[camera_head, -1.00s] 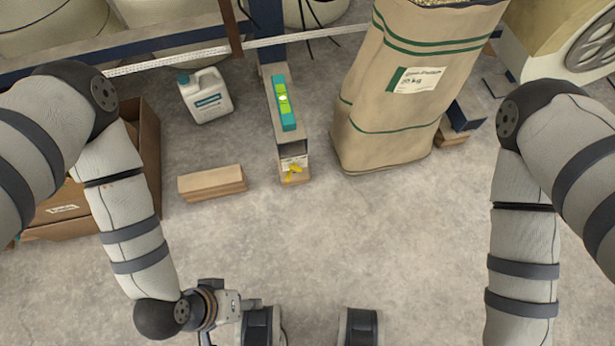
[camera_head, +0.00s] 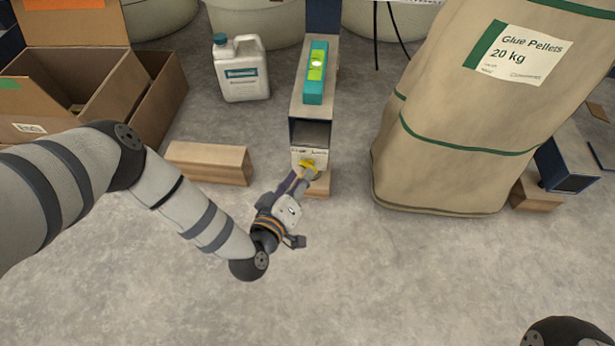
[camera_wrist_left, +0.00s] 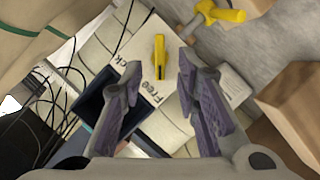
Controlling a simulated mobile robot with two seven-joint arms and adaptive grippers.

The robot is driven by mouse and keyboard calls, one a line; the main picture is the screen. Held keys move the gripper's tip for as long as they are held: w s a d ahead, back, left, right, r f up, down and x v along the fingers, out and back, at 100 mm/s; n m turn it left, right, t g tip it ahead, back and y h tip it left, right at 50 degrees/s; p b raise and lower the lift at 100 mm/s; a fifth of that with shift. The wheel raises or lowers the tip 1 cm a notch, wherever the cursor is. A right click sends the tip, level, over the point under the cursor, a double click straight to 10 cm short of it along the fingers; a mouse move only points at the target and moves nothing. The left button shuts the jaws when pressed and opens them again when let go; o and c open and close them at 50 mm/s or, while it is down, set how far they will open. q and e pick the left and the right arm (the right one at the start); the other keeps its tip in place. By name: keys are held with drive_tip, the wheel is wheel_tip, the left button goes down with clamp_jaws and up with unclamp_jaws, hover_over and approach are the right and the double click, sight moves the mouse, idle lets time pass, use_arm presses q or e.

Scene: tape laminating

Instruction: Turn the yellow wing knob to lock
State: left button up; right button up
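The yellow wing knob (camera_head: 307,165) sits on the front end of a long grey box-section stand (camera_head: 314,112) on the floor. It also shows in the left wrist view (camera_wrist_left: 160,58), standing lengthwise between the fingers on a pale labelled panel (camera_wrist_left: 215,82). The word "Free" is readable there; another word is partly hidden and ends in "ck". My left gripper (camera_head: 303,177) is at the knob in the head view. In the left wrist view (camera_wrist_left: 160,75) its two fingers are spread, one on each side of the knob, with gaps visible. My right gripper is out of view.
A teal level (camera_head: 316,72) lies on the stand. A wooden block (camera_head: 208,163) and a white jug (camera_head: 240,70) are left of it. A large glue-pellet sack (camera_head: 460,175) stands close on the right. A yellow-handled tool (camera_wrist_left: 225,14) shows beyond the fingers.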

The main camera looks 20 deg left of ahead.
use_arm(q)
drive_tip(key=b+x, duration=0.1)
drive_tip(key=x, duration=0.2)
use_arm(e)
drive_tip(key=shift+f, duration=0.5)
use_arm(q)
drive_tip(key=shift+c, duration=0.5)
clamp_jaws()
drive_tip(key=shift+d, duration=0.1)
